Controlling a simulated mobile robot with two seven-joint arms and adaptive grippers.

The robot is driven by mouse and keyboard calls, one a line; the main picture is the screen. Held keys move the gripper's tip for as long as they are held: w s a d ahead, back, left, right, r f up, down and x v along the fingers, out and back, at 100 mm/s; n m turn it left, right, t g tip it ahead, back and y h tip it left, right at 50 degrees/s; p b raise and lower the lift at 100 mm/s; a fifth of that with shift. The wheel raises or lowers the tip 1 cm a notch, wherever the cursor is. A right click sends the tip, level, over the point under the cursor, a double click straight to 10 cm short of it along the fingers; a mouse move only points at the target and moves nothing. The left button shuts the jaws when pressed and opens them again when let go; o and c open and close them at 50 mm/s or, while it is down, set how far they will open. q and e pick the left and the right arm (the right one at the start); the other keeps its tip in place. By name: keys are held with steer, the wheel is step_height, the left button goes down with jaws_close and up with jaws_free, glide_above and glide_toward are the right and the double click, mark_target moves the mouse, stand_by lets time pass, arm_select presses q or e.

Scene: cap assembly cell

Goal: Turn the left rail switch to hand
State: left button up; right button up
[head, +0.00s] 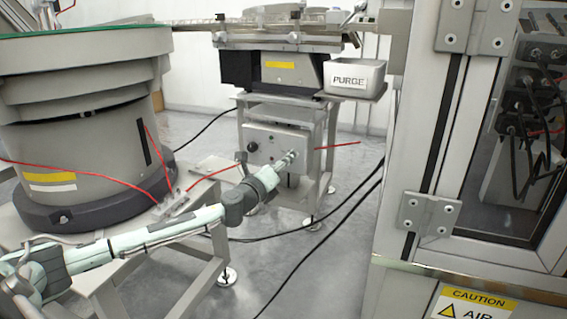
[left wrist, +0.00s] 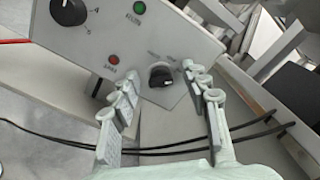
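A grey control panel (head: 270,139) is on the stand under the rail; it also shows in the left wrist view (left wrist: 85,35). Its black selector switch (left wrist: 160,76) is low on the panel, with a pale mark on the knob pointing right and slightly down in that view. My left gripper (head: 290,160) reaches the panel's lower right. In the left wrist view its fingers (left wrist: 160,73) are open, one on each side of the switch; I cannot tell whether they touch it. In the head view the gripper hides the switch. My right gripper is not in view.
The panel also has a black dial (left wrist: 70,11), a green light (left wrist: 139,7) and a red light (left wrist: 113,59). A PURGE bin (head: 355,79) is above right. A large bowl feeder (head: 75,130) stands left, a machine cabinet (head: 470,200) right. Black cables (head: 320,225) cross the floor.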

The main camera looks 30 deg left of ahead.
arm_select(q)
jaws_close()
